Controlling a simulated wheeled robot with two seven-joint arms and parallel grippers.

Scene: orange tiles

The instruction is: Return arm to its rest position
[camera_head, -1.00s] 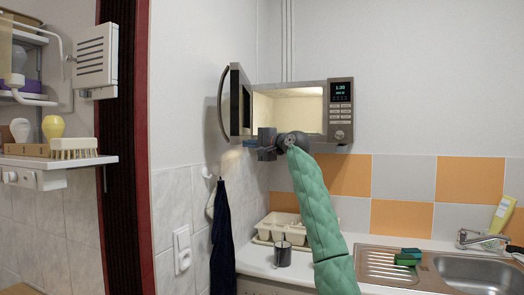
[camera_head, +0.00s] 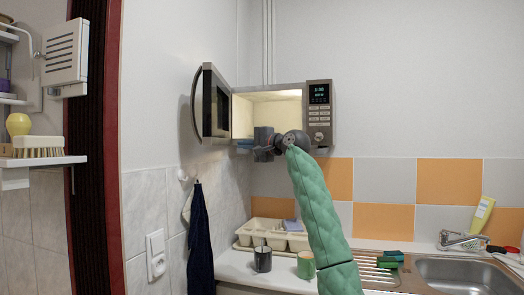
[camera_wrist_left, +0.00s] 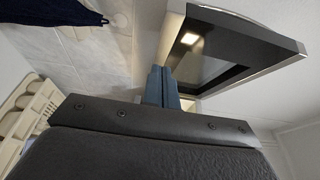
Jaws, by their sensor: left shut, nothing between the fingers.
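My left gripper (camera_head: 263,137) is in front of the open microwave (camera_head: 319,116), near the lower part of its lit opening. Its blue-grey fingers are closed together with nothing between them. They also show in the left wrist view (camera_wrist_left: 163,88), with the open microwave door (camera_wrist_left: 230,50) to their upper right. My left arm, in a green quilted sleeve, rises from the bottom of the head view to the gripper. The microwave door (camera_head: 211,103) stands open to the left. No contact between gripper and microwave can be made out. My right gripper is not in view.
Below the arm, the counter holds a cream dish rack (camera_head: 270,232), a dark mug (camera_head: 262,259) and a green mug (camera_head: 306,265). A sink (camera_head: 460,275) is at right. A dark towel (camera_head: 199,240) hangs on the left wall. A shelf (camera_head: 40,162) juts out at far left.

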